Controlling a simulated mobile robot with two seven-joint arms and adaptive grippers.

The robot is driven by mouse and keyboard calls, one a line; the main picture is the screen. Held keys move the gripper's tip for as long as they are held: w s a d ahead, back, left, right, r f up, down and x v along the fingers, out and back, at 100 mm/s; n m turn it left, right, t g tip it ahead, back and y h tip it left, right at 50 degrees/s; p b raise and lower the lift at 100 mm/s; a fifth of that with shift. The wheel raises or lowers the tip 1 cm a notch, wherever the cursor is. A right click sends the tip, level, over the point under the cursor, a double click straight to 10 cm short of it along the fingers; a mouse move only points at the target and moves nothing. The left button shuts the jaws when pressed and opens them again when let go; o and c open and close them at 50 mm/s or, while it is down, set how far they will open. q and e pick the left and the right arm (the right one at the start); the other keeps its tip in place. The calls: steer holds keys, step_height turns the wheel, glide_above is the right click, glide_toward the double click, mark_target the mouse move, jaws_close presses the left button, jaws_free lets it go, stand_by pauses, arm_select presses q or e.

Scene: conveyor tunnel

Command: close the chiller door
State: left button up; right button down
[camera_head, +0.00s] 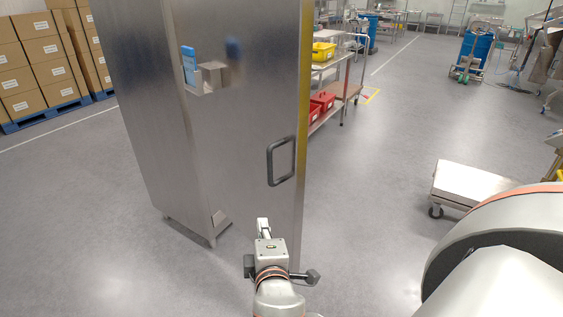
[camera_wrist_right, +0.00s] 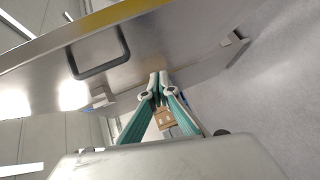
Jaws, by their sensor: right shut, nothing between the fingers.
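The chiller is a tall stainless steel cabinet (camera_head: 148,120) at the left and middle of the head view. Its door (camera_head: 250,110) is a broad steel panel with a dark loop handle (camera_head: 281,161) and a yellow strip along its right edge. I cannot tell how far the door stands from the cabinet. My right gripper (camera_head: 263,223) is shut and empty, low in front of the door and below the handle. In the right wrist view, its fingertips (camera_wrist_right: 157,82) are close to the door panel (camera_wrist_right: 150,50), with the handle (camera_wrist_right: 98,52) up and left. Contact is unclear. My left gripper is not in view.
A shelf rack with a yellow bin (camera_head: 323,51) and red bins (camera_head: 322,101) stands behind the door. Stacked cartons (camera_head: 38,50) on pallets are at the far left. The grey floor between door and cart is clear.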

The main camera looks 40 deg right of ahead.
steer(key=s+d+r+m+h, duration=0.1)
steer(key=d+r+h, duration=0.1)
steer(key=r, duration=0.4)
steer(key=s+d+r+h, duration=0.1)
steer(key=r+h, duration=0.1)
steer(key=r, duration=0.3)
steer(key=p, duration=0.2)
glide_toward(284, 156)
steer(key=shift+h, duration=0.3)
steer(key=x, duration=0.4)
steer(key=shift+w, duration=0.2)
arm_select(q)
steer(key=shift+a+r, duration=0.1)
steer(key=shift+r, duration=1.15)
arm_select(e)
steer(key=shift+w+d+f, duration=0.1)
steer(key=shift+w+d, duration=0.35)
steer(key=shift+w, duration=0.1)
